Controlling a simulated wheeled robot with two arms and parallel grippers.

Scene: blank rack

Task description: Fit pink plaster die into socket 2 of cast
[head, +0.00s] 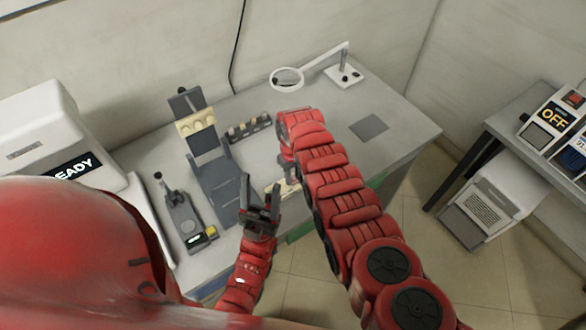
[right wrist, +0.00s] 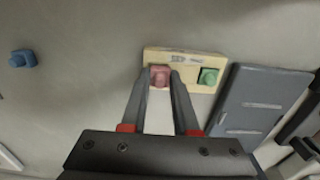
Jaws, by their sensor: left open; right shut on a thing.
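The pink plaster die (right wrist: 160,72) is between the fingertips of my right gripper (right wrist: 160,82), which is shut on it. It is over the left part of the cream cast (right wrist: 182,57); I cannot tell how deep it sits there. A green die (right wrist: 208,76) stands at the cast's right end. A blue die (right wrist: 22,58) lies on the bench, apart from the cast. In the head view the cast (head: 275,190) is partly hidden by my arms. My left gripper (head: 262,207) is open and empty, in front of the cast.
A grey slab-like stand (head: 225,190) is left of the cast and also shows in the right wrist view (right wrist: 258,100). A small holder (head: 250,128), a magnifier (head: 287,79) and a dark square pad (head: 369,127) are farther back. The bench's right side is mostly free.

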